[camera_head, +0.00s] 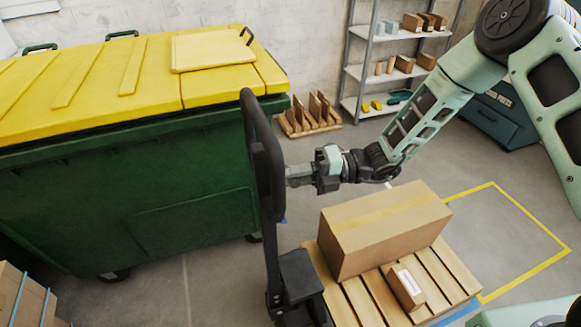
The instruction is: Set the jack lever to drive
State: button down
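The pallet jack stands in the lower middle, with its black upright handle (264,150) rising past the green bin. A dark pump housing (297,280) sits at the handle's foot. I cannot make out a separate jack lever or its setting; it may be on the handle, hidden or too small to tell. My gripper (289,176) reaches in from the right, level with the middle of the handle. Its grey fingers point left and end at the handle's right edge. Whether they touch the handle, and how far apart they are, I cannot tell.
A large cardboard box (385,228) and a small box (404,287) rest on the wooden pallet (362,303). A green bin with a yellow lid (130,75) fills the left. A shelf (398,72) stands behind. Yellow tape (525,215) outlines clear floor at right.

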jog(key=shift+r+m+p, duration=0.4)
jog(key=shift+m+p, duration=0.05)
jog(key=shift+m, duration=0.15)
jog(key=c, duration=1.3)
grip_release()
jog(key=d+b, duration=0.2)
jog(key=d, duration=0.3)
jog(key=w+d+b, duration=0.1)
jog(key=d+b, duration=0.1)
jog(key=d, duration=0.4)
jog(key=w+d+r+b, duration=0.1)
jog(key=d, duration=0.5)
jog(key=shift+w+d+b, duration=0.15)
jog(key=shift+b, duration=0.25)
